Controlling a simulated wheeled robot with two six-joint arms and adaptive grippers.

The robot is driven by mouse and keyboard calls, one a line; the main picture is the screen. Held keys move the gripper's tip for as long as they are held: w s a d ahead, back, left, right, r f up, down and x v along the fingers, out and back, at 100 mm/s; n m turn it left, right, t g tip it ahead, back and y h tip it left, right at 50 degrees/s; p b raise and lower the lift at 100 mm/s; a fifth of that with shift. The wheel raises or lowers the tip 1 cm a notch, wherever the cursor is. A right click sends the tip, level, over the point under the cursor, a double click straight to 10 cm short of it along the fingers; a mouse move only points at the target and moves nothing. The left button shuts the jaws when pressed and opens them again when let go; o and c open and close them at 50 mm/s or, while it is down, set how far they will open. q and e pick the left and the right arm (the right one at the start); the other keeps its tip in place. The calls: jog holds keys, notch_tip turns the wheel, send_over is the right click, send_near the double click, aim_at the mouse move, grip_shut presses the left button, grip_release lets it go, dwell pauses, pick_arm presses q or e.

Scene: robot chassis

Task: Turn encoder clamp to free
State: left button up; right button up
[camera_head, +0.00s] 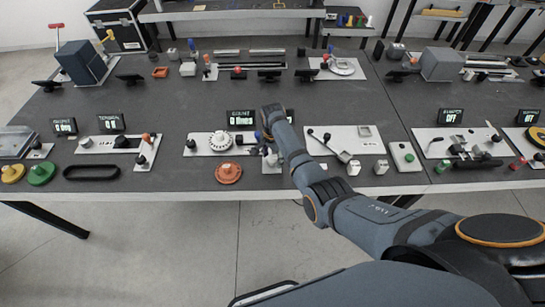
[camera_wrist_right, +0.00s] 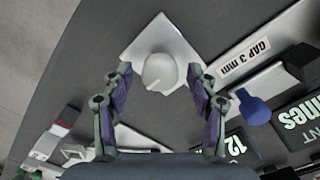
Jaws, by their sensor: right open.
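A pale round knob (camera_wrist_right: 160,72) with a pointer notch sits on a square white plate (camera_wrist_right: 180,38) in the right wrist view. The pointer points toward the lower left there. No lettering on this plate is readable, so I cannot tell for sure that it is the encoder clamp. My right gripper (camera_wrist_right: 160,108) is open and empty, its two fingers apart on either side below the knob, not closed on it. In the head view the right gripper (camera_head: 267,145) points down over this small plate (camera_head: 271,167) and partly hides it. My left gripper is not in view.
A white toothed dial (camera_head: 220,141) stands left of the gripper, with an orange knob (camera_head: 229,172) in front. A count display (camera_head: 240,118) stands behind.

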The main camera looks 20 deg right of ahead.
jog(key=c, duration=1.2)
jog(key=shift+o, duration=0.2)
jog(key=n+p, duration=0.2)
jog(key=n, duration=0.1)
jog(key=shift+r+n, duration=0.15)
jog(key=shift+n, duration=0.15)
jog(key=n+p, duration=0.1)
jog(key=n, duration=0.3)
jog(key=shift+p, duration=0.4)
jog(key=n+p, duration=0.1)
jog(key=n, duration=0.4)
jog(key=shift+n, duration=0.4)
jog(key=shift+a+n+p, duration=0.1)
jog(key=shift+n+p, duration=0.25)
jog(key=shift+n, duration=1.85)
